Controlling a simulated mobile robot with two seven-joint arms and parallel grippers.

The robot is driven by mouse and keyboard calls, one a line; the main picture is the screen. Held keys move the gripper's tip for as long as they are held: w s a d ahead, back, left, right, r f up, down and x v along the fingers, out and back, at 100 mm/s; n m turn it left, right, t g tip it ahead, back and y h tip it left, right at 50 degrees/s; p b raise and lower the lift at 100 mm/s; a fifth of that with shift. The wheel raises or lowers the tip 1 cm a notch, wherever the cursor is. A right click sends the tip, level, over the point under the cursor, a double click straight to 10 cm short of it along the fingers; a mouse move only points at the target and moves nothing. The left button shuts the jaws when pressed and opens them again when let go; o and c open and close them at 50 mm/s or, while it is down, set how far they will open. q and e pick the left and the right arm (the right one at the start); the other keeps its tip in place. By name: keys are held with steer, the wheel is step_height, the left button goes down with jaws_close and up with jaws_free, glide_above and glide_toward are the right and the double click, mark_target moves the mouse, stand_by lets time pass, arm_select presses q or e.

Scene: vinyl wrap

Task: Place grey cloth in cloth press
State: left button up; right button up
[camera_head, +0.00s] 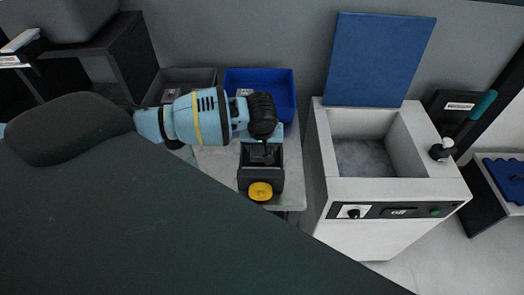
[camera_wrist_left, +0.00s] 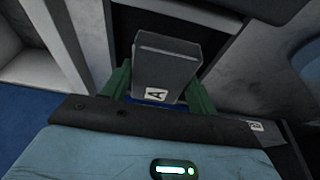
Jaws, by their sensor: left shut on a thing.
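My left gripper (camera_head: 262,150) reaches in from the left, over a dark open-topped box with a yellow round front piece (camera_head: 260,191). In the left wrist view its green fingers (camera_wrist_left: 160,90) are shut on a grey block-shaped thing (camera_wrist_left: 166,65) with a white label marked "A". I cannot tell whether this is the grey cloth. The white cloth press (camera_head: 420,195) stands to the right with its blue lid (camera_head: 380,60) raised. Its well (camera_head: 363,158) has a mottled grey bottom; I cannot tell whether any cloth lies there. My right gripper is not in view.
A grey bin (camera_head: 205,78) and a blue bin (camera_head: 284,80) stand behind the gripper on a light table (camera_head: 215,165). The panel reads "off". My own dark body covers the lower left.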

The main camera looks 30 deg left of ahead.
mark_target(261, 149)
arm_select(q)
steer(key=shift+f, duration=1.4)
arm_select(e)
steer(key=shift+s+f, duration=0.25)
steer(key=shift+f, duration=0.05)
arm_select(q)
steer(key=shift+f, duration=0.2)
steer(key=o, duration=0.9)
steer(key=shift+o, duration=0.2)
steer(key=shift+r, duration=0.1)
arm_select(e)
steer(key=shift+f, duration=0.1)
arm_select(q)
steer(key=shift+r, duration=0.2)
steer(key=p+v, duration=0.1)
steer(key=v, duration=1)
steer(key=shift+s+d+r, duration=0.1)
steer(key=shift+s+r, duration=0.05)
steer(key=shift+r, duration=0.25)
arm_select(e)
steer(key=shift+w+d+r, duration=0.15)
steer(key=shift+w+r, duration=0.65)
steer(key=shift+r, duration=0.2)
